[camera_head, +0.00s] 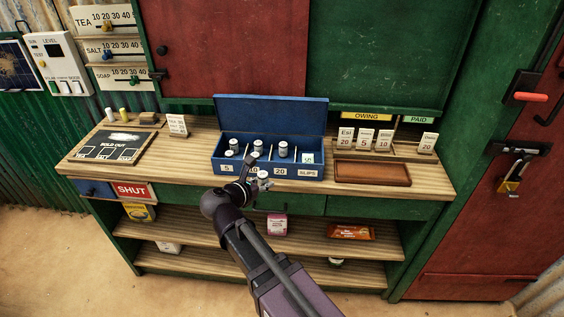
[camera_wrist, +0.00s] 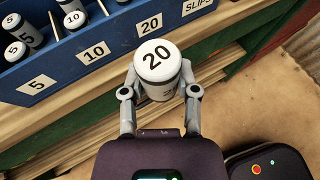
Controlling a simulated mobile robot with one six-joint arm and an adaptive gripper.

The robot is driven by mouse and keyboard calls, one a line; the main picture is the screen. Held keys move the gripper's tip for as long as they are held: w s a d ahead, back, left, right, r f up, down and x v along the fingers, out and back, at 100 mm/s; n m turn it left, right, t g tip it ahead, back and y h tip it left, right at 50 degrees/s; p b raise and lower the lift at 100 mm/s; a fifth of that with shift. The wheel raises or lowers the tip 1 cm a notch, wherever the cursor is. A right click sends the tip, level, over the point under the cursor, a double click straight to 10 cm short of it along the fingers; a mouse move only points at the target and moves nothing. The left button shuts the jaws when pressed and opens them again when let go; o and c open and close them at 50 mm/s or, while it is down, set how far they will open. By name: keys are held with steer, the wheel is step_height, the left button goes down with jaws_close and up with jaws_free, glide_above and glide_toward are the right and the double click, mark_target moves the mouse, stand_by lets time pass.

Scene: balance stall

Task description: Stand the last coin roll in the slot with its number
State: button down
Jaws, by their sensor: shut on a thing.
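A white-capped coin roll marked 20 (camera_wrist: 158,62) stands upright between the fingers of my gripper (camera_wrist: 160,91), which is shut on it. In the head view my gripper (camera_head: 250,186) is in front of the blue cash box (camera_head: 270,106). The roll is outside the box, near its front wall. The open box has front labels 5 (camera_wrist: 37,84), 10 (camera_wrist: 93,52), 20 (camera_wrist: 149,25) and SLIPS (camera_wrist: 197,5). Rolls marked 5 (camera_wrist: 16,50) and a roll marked 10 (camera_wrist: 73,16) stand inside. The inside of the 20 slot is mostly out of the wrist view.
A brown tray (camera_head: 373,173) and number cards (camera_head: 364,138) are to the right on the wooden counter (camera_head: 200,150). A sold-out board (camera_head: 113,145) and a small card (camera_head: 177,125) are to the left. The raised box lid (camera_head: 270,106) stands behind the slots.

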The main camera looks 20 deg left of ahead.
steer(key=w+d+r+m+h+p, duration=0.1)
steer(key=w+d+r+p, duration=0.1)
steer(key=d, duration=0.4)
steer(key=w+d+r+h+p, duration=0.1)
steer(key=w+d+r+p, duration=0.1)
steer(key=d+r+p, duration=0.2)
steer(key=d, duration=0.3)
steer(key=shift+w+r+m+g, duration=0.15)
steer(key=shift+w+m+g, duration=0.25)
steer(key=w+a+f+b, duration=0.1)
steer(key=w+a, duration=0.8)
steer(key=a, duration=0.3)
steer(key=shift+w+a+f, duration=0.3)
steer(key=shift+w+a, duration=0.05)
steer(key=shift+f, duration=0.1)
steer(key=shift+f+b, duration=1.65)
steer(key=shift+b, duration=0.25)
steer(key=shift+f+b, duration=0.6)
steer(key=shift+c, duration=1.8)
jaws_free()
